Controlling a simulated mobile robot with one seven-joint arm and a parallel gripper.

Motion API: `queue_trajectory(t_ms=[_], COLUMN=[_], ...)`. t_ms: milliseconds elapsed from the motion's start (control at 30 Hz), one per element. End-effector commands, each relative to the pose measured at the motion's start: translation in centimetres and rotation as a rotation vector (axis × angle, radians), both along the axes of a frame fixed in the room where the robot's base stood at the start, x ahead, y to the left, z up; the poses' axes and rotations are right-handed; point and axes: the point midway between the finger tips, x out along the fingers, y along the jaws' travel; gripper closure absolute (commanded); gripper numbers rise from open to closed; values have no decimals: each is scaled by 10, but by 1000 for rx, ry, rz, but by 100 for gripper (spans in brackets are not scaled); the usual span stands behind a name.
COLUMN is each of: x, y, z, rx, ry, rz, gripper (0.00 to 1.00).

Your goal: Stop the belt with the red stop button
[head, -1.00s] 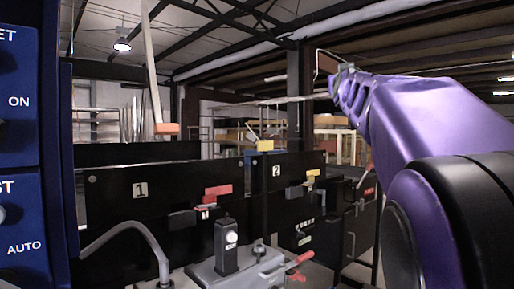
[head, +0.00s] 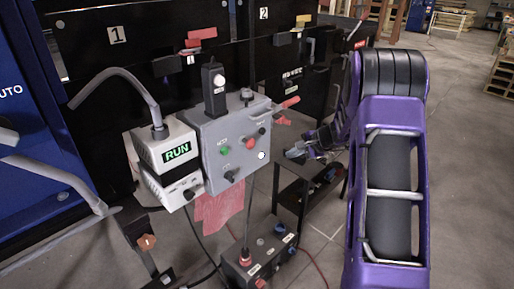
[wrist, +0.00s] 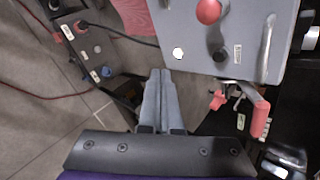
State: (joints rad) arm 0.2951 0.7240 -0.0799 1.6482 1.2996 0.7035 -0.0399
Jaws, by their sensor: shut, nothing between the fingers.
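A red button (head: 250,144) sits on the front of a grey control box (head: 212,168), right of a green button (head: 224,149). The red button also shows at the top of the wrist view (wrist: 208,11), with the box's face (wrist: 185,25) around it. My gripper (head: 288,153) is to the right of the box in the head view. In the wrist view my gripper (wrist: 160,72) is shut and empty, its fingertips below the box's lower edge and apart from the button. A display (head: 177,152) left of the box reads RUN in green.
Red-handled levers (head: 290,102) stick out at the box's right and also show in the wrist view (wrist: 260,118). A smaller box with knobs (head: 258,265) sits below. A red cloth (head: 218,208) hangs under the control box. Open floor (head: 465,150) lies at the right.

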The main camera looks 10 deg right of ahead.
Motion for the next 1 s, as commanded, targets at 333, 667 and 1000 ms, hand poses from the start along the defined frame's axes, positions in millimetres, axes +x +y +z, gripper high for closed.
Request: queue_trajectory(t_ms=[333, 667, 1000], x=[-43, -49, -49], y=[24, 10, 8], z=[-47, -20, -16], rx=[816, 1282, 1325], ry=[140, 115, 110], rz=[-289, -439, -450], gripper=[100, 100, 100])
